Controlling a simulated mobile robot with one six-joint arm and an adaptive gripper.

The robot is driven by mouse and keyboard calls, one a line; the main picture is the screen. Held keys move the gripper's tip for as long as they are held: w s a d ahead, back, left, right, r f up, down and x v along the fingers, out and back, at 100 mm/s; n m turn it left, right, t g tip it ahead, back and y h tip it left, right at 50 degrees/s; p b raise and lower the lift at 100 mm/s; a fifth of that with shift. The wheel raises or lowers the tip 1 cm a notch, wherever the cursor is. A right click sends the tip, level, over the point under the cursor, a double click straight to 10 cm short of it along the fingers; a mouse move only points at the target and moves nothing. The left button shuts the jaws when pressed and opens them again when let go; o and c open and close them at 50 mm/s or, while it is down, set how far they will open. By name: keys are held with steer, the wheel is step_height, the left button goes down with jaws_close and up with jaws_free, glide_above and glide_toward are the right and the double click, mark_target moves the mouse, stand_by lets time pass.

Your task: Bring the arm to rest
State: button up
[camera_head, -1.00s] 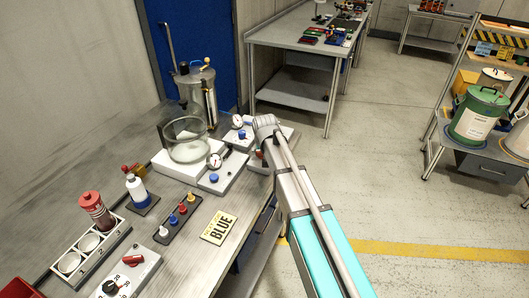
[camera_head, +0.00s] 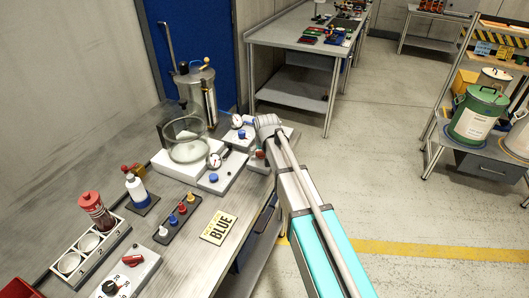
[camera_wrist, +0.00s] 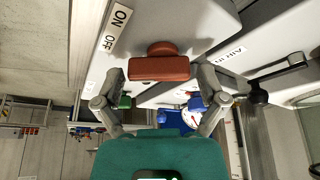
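My arm reaches over the right edge of the workbench (camera_head: 205,263) in the head view, its end near the pump station with gauges. In the wrist view my gripper (camera_wrist: 166,101) has its two fingers spread wide and holds nothing. A red knob (camera_wrist: 160,66) shows beyond the fingertips, between them and apart from them. A label reading ON and OFF (camera_wrist: 116,30) lies beside it on a pale housing. In the head view the gripper itself is hidden behind my arm.
A glass vessel (camera_head: 187,140) and a metal tank (camera_head: 197,92) stand left of my arm. Gauge plates (camera_head: 222,176) lie close to it. The floor at right is open.

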steer(key=shift+d, duration=0.15)
stand_by(0.4)
steer(key=shift+s+d, duration=0.25)
steer(key=s+d+m+g+h+p, duration=0.1)
steer(key=s+d+m+g, duration=0.2)
steer(key=s+d, duration=2)
steer(key=shift+s+g, duration=0.6)
steer(key=shift+s, duration=0.35)
steer(key=shift+a, duration=0.1)
steer(key=c, duration=0.5)
steer(key=shift+a, duration=0.1)
steer(key=shift+c, duration=0.5)
